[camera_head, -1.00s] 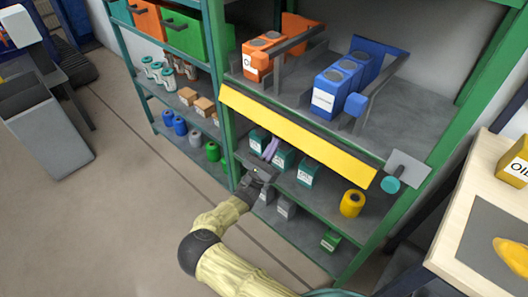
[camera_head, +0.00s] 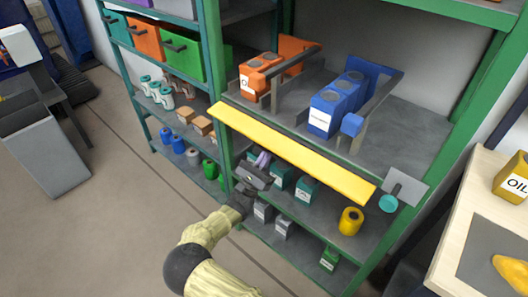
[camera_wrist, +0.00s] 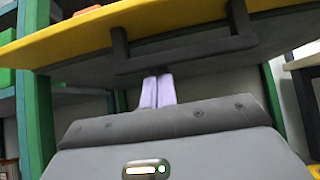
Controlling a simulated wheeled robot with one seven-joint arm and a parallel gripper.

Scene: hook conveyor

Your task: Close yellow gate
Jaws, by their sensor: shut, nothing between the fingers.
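The yellow gate (camera_head: 293,151) is a long yellow panel along the front edge of the green rack's middle shelf (camera_head: 408,128). It projects outward from the shelf, tilted, with its yellow face up. In the wrist view its dark underside and yellow edge (camera_wrist: 200,15) cross the top, with a dark handle bar (camera_wrist: 185,50) on the underside. My gripper (camera_head: 263,158) is below the gate, near its left part. Its pale purple fingers (camera_wrist: 158,90) are together and empty, with their tips close to the handle; I cannot tell whether they touch it.
Orange boxes (camera_head: 256,80) and blue boxes (camera_head: 327,112) stand on the shelf above the gate. Teal boxes (camera_head: 306,190) and a yellow canister (camera_head: 350,221) stand on the shelf below. A grey plate (camera_head: 405,187) is at the gate's right end. A wooden table (camera_head: 455,217) stands at the right.

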